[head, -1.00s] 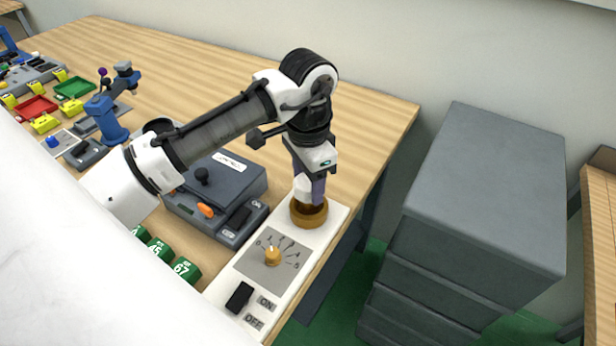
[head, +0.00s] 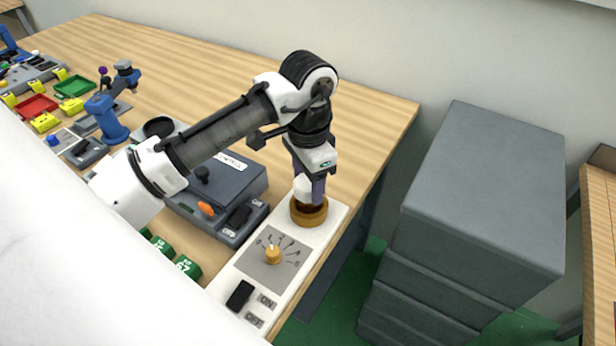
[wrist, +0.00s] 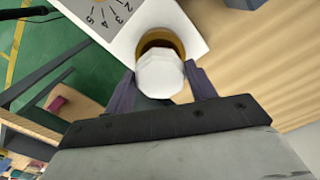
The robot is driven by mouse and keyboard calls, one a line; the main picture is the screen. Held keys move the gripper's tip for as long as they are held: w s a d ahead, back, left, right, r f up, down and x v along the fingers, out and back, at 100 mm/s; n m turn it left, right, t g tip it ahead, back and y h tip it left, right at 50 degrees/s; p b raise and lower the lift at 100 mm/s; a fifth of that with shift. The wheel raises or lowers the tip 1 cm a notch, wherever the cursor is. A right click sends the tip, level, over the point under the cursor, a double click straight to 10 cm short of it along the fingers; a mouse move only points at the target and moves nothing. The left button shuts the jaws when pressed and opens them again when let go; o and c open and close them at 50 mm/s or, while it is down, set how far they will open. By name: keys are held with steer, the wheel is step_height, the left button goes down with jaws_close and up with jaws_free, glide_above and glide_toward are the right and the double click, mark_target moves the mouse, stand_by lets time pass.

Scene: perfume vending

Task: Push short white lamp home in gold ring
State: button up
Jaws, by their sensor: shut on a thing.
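The short white lamp (wrist: 161,74) is between the two fingers of my gripper (wrist: 163,88) in the wrist view, and the gripper is shut on it. In the head view the lamp (head: 303,187) shows as a white piece between the fingers of my gripper (head: 309,190). The gold ring (head: 309,212) stands on the far end of a white panel, right below the lamp. In the wrist view the ring (wrist: 150,42) shows behind the lamp, with its dark inside partly covered. I cannot tell how deep the lamp sits in the ring.
The white panel (head: 322,237) also carries a gold dial knob (head: 272,254) and a black switch (head: 240,295). A grey control box (head: 232,180) with a black knob stands to the left. Grey drawers (head: 480,200) stand right of the table, whose right edge is close.

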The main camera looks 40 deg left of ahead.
steer(key=shift+f+b, duration=0.5)
steer(key=shift+f, duration=0.85)
stand_by(1.4)
steer(key=o, duration=1.3)
steer(key=shift+o, duration=0.2)
steer(key=shift+r+p, duration=3.25)
steer(key=shift+r, duration=0.3)
steer(key=shift+s+f, duration=0.1)
steer(key=shift+f, duration=0.05)
